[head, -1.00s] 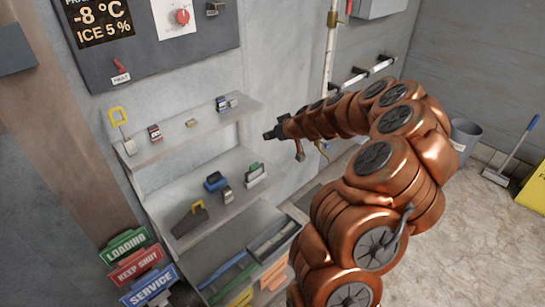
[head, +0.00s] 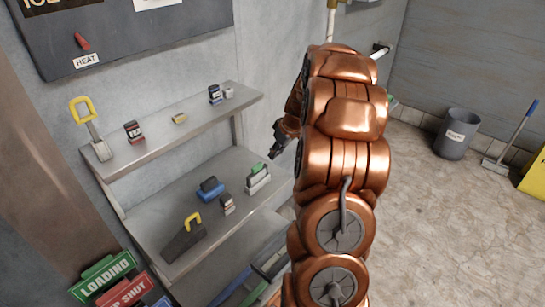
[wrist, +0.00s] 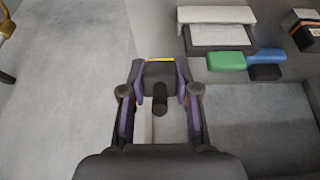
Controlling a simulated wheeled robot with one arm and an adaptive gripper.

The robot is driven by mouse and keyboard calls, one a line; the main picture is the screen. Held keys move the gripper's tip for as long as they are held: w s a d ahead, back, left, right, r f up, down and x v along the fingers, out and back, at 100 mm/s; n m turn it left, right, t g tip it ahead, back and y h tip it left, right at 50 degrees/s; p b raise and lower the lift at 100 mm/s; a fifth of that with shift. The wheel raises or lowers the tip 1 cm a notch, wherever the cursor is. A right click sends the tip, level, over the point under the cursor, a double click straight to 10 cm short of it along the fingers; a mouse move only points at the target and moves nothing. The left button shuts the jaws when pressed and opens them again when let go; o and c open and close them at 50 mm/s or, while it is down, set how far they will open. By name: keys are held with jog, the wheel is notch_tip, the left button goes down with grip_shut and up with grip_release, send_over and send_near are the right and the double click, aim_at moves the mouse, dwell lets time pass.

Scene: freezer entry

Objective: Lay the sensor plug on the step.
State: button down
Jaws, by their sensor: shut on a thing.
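My gripper (wrist: 161,105) is shut on a small dark piece with a rounded stub (wrist: 160,92) and an orange edge, seen between the fingers in the wrist view. It appears to be the sensor plug; its far side is hidden. In the head view my gripper (head: 276,150) hangs in the air at the right end of the stepped grey shelf unit (head: 150,178). The head view does not settle which tier is the step. The middle tier holds a green-and-white block (head: 258,178), a blue block (head: 210,188) and a small grey block (head: 227,204).
The upper tier carries a yellow-handled scraper (head: 90,128), a red-and-black block (head: 134,132) and other small blocks. A yellow-handled dark tool (head: 184,238) lies on the middle tier's front. Signs (head: 104,277) stand lower left. A bucket (head: 457,134) stands on open floor at right.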

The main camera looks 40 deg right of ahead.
jog(key=shift+w+d+f, duration=0.1)
jog(key=shift+d+f, duration=0.05)
jog(key=shift+f, duration=0.3)
jog(key=shift+f+b, duration=0.35)
jog(key=shift+f, duration=2.75)
jog(key=c, duration=0.8)
grip_release()
jog(key=shift+o, duration=0.2)
jog(key=v, duration=0.8)
